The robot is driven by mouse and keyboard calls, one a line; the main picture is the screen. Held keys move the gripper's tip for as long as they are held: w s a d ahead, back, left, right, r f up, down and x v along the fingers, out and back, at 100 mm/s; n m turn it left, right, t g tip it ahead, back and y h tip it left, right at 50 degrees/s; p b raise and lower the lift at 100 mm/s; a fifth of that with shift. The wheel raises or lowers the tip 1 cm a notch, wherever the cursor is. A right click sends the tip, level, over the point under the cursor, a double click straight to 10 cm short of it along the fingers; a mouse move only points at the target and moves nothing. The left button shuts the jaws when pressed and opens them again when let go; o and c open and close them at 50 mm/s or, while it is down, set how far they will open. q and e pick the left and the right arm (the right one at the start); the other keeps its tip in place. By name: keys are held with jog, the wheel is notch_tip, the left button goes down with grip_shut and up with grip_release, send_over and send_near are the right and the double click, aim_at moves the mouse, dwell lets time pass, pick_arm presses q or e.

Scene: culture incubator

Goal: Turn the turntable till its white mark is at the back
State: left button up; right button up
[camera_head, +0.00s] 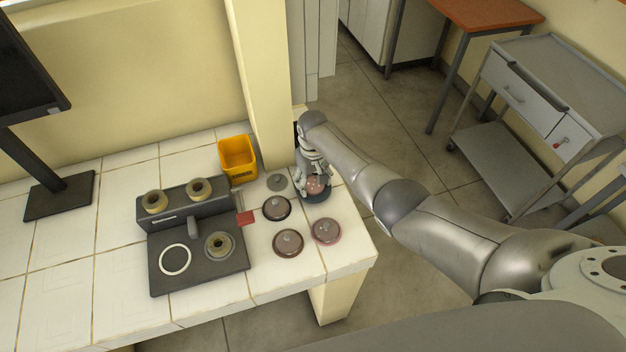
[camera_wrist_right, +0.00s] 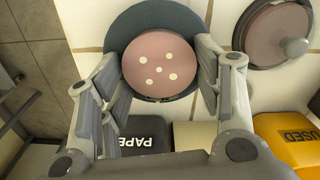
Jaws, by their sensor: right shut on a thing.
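The turntable looks to be the round dark disc (camera_head: 317,199) near the back right of the tiled counter. It also shows in the right wrist view (camera_wrist_right: 150,15). A pink round plate (camera_wrist_right: 160,65) with several white dots lies on it. My left gripper is not in view.
An orange bin (camera_head: 238,158) stands behind, against a pillar (camera_head: 258,80). A black device (camera_head: 200,265) with ring-shaped pieces is to the left. A dark PAPER box (camera_wrist_right: 145,138) is close to the fingers.

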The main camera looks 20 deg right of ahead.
jog(key=shift+s+f, duration=0.45)
jog(key=o, duration=1.4)
jog(key=shift+w+f, duration=0.1)
jog(key=shift+w, duration=0.15)
jog(key=shift+o, duration=0.2)
jog(key=shift+d, duration=0.1)
jog(key=shift+r, duration=0.25)
jog(key=shift+w+r, duration=0.15)
jog(key=shift+r, duration=0.25)
notch_tip(320, 180, up, 11)
